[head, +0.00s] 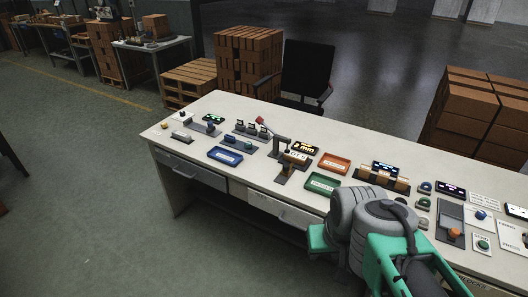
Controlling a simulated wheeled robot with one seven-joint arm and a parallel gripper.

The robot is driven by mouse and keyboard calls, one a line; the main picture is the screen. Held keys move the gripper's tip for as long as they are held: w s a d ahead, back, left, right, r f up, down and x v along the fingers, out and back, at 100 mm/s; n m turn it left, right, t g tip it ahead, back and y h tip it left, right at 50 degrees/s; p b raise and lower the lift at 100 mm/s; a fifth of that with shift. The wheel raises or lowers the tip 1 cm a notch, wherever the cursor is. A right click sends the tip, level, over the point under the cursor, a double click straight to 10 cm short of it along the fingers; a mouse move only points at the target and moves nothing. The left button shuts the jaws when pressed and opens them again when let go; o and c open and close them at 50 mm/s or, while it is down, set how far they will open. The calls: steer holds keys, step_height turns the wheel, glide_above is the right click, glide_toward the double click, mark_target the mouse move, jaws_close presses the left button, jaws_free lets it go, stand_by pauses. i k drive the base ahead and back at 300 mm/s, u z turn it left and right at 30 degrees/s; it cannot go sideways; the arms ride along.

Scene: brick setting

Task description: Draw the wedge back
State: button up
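I cannot pick out the wedge with certainty. Near the middle of the desk stands a dark fixture (283,147) with an upright post and a short overhanging arm. A small orange-brown piece (296,158) with a pale label sits beside it, and its shape is too small to read. My grey and green arm (375,225) is folded at the front right, over the desk's near edge and apart from the fixture. I cannot make out gripper fingers.
The white desk (215,112) also holds blue (225,154), orange (334,163) and green (322,183) trays, a wooden-block device (382,178), and several buttons and panels at right. A black chair (305,72) and stacked bricks (248,60) stand behind. Floor at front left is clear.

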mark_target(286, 170)
steer(key=u, duration=0.8)
steer(key=i, duration=1.3)
steer(key=u, duration=0.85)
